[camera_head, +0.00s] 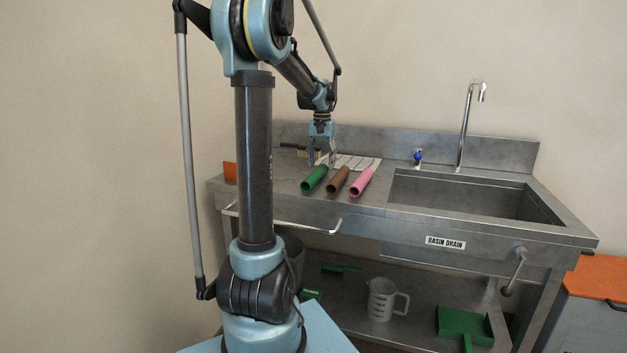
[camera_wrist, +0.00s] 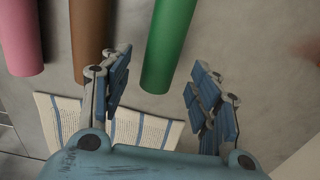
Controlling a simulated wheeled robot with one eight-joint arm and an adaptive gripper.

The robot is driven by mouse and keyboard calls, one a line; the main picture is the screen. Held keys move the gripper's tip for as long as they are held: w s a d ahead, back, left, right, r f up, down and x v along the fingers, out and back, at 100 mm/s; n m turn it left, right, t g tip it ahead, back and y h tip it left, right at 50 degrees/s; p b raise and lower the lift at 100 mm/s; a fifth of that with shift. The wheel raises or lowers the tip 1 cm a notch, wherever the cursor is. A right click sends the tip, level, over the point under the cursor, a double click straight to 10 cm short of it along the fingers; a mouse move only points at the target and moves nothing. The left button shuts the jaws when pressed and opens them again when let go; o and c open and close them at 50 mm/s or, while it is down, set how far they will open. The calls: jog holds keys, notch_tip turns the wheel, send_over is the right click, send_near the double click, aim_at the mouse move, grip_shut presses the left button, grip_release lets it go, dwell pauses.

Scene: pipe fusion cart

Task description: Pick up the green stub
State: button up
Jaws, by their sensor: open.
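The green stub (camera_head: 314,179) lies on the steel counter (camera_head: 289,207), leftmost of three stubs in the head view. In the wrist view the green stub (camera_wrist: 169,45) runs up from the middle to the top edge. My gripper (camera_head: 321,164) is open and empty, above the back end of the green stub. In the wrist view my gripper (camera_wrist: 158,80) has its fingers spread, one on each side of the line of the green stub's near end. I cannot tell the exact height between them.
A brown stub (camera_head: 339,180) and a pink stub (camera_head: 361,181) lie to the right of the green one. A striped cloth (camera_head: 362,162) lies behind them. The sink basin (camera_head: 465,194) with its tap (camera_head: 467,120) is on the right. Counter in front of the stubs is clear.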

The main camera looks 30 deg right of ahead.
jog(key=shift+f, duration=1.35)
jog(key=shift+c, duration=0.2)
jog(key=c, duration=1.2)
jog(key=shift+r, duration=0.2)
